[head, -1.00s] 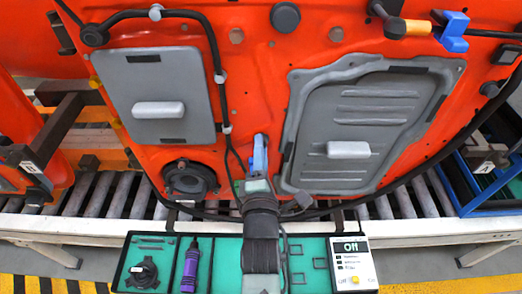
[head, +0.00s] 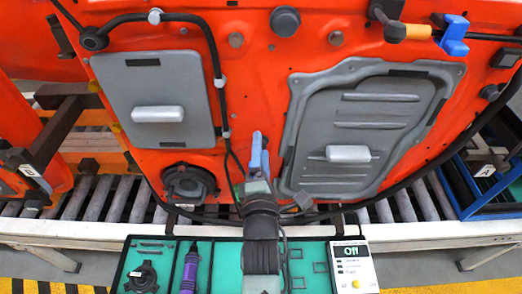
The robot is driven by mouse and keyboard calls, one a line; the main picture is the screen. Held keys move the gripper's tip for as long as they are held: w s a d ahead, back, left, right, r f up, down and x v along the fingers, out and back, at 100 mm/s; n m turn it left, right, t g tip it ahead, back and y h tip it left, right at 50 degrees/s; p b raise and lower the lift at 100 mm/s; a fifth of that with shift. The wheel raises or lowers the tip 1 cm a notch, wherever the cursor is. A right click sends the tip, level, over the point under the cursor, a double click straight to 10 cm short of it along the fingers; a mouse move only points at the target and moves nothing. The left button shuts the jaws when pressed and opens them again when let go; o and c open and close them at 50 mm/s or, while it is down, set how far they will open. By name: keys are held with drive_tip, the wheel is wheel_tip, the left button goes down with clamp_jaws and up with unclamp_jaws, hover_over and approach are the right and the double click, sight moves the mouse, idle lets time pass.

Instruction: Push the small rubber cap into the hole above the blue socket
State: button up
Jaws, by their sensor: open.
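The blue socket (head: 453,36) is on the orange door at the upper right, beside a black cable and a yellow-orange plug (head: 418,32). I cannot make out the hole above it in this view. I cannot pick out the small rubber cap with certainty either. My gripper (head: 259,146), with blue fingers, is at the centre, in front of the door's lower part between the two grey panels. It is open, far to the lower left of the socket, and nothing shows between its fingers.
A left grey panel (head: 157,80) and a right grey panel (head: 375,108), each with a pale handle, cover the door. A black cable (head: 217,75) loops around the left one. Below are conveyor rollers (head: 103,198) and a teal tray (head: 215,262) with a purple-black tool (head: 190,268).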

drive_tip(key=shift+s, duration=0.1)
drive_tip(key=shift+s+f, duration=0.15)
drive_tip(key=shift+s, duration=0.1)
drive_tip(key=s+b, duration=0.7)
drive_tip(key=s, duration=1.7)
drive_tip(key=shift+s, duration=0.3)
